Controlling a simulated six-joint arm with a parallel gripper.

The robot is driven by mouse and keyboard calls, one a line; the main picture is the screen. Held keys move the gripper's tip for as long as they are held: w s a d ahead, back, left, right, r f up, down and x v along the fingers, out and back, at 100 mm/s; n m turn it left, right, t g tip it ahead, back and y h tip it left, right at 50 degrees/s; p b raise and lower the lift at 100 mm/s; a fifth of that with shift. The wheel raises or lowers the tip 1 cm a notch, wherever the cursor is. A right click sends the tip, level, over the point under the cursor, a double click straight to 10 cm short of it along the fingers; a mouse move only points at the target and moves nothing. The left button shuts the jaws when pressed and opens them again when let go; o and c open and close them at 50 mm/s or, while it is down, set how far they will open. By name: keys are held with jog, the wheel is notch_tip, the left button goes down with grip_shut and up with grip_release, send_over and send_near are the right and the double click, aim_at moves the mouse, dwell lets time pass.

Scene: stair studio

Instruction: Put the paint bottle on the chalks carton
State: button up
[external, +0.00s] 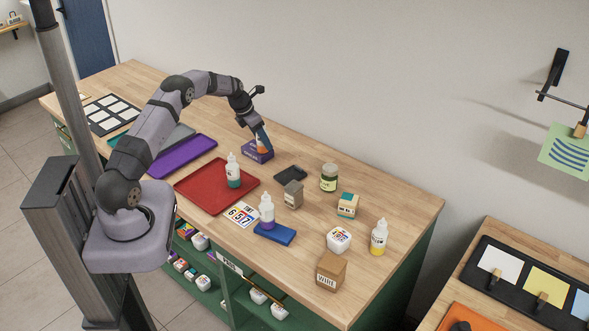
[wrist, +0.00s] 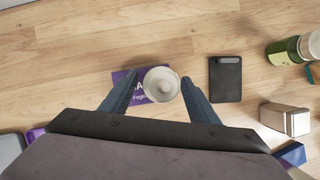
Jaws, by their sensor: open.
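The purple chalks carton (external: 257,155) lies on the wooden table; its printed top partly shows in the wrist view (wrist: 122,77). In the wrist view my gripper (wrist: 156,78) has one finger on each side of the bottle, with gaps visible. The bottle's base is hidden, so its exact contact with the carton cannot be seen.
A black flat item (external: 290,173) lies to the right of the carton. A red tray (external: 205,185) with a teal bottle (external: 233,172) is in front. A grey carton (external: 293,194) and a green jar (external: 329,177) stand further right. Bare table lies behind the carton.

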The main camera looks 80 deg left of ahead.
jog(key=b+v, duration=0.2)
jog(key=v, duration=0.9)
jog(key=shift+b, duration=0.35)
jog(key=w+d+m+b, duration=0.1)
jog(key=w+d+m, duration=0.2)
jog(key=d+m, duration=0.45)
jog(key=w+d+m+g+h+b, duration=0.1)
jog(key=w+d+m, duration=0.4)
jog(key=d, duration=0.4)
jog(key=w+d+m+b, duration=0.1)
jog(key=w+d+m, duration=0.1)
jog(key=d+m, duration=0.6)
jog(key=s+d+m, duration=0.1)
jog(key=d+m, duration=1)
jog(key=d, duration=0.3)
jog(key=s+d+f+m+g+h+p, duration=0.1)
jog(key=s+d+f+m+g+p, duration=0.25)
jog(key=s+d+m, duration=0.85)
jog(key=s+d+r+n+p, duration=0.1)
jog(key=s+r+p, duration=0.4)
jog(key=r+p, duration=0.5)
jog(key=shift+r+n+p, duration=0.25)
jog(key=shift+n+p, duration=0.3)
jog(key=shift+p, duration=0.25)
